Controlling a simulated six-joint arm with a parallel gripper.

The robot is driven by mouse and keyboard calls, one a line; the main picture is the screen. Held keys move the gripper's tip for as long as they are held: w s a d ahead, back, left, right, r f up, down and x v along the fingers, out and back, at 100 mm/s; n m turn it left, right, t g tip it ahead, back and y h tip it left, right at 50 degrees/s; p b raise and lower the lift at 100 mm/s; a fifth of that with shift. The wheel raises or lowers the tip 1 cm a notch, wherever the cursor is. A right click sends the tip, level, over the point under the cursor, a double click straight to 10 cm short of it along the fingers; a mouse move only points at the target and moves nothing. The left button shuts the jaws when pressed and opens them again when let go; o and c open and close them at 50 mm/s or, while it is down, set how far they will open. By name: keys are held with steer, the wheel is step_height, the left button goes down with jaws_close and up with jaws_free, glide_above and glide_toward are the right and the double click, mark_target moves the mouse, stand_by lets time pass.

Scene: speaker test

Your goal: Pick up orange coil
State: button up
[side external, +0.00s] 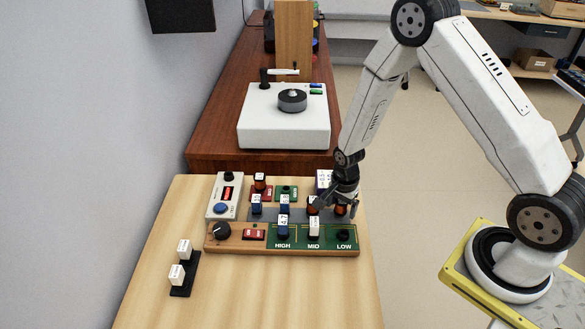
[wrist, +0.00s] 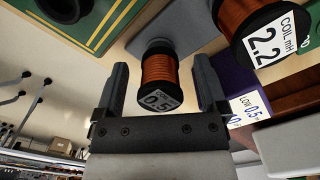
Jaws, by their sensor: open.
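An orange coil (wrist: 160,72) with a black spool and a "0.5" label stands between the two fingers of my gripper (wrist: 162,90) in the wrist view. The fingers are open, with a gap to the coil on each side. A second orange coil (wrist: 250,30), labelled "COIL mH 2.2", is at the upper right of the wrist view. In the side view my gripper (side external: 340,205) is low over the right end of the board, with one orange coil (side external: 341,210) partly hidden by it. The other orange coil (side external: 312,205) stands just left of it.
A purple box (side external: 323,180) stands close behind my gripper. A black holder (side external: 190,274) with white parts is at left. The table front is clear.

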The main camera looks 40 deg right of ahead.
stand_by(0.4)
jaws_close()
steer(key=shift+r, duration=0.15)
steer(key=shift+r, duration=4.85)
steer(key=s+a+r, duration=0.1)
steer(key=s+a, duration=0.5)
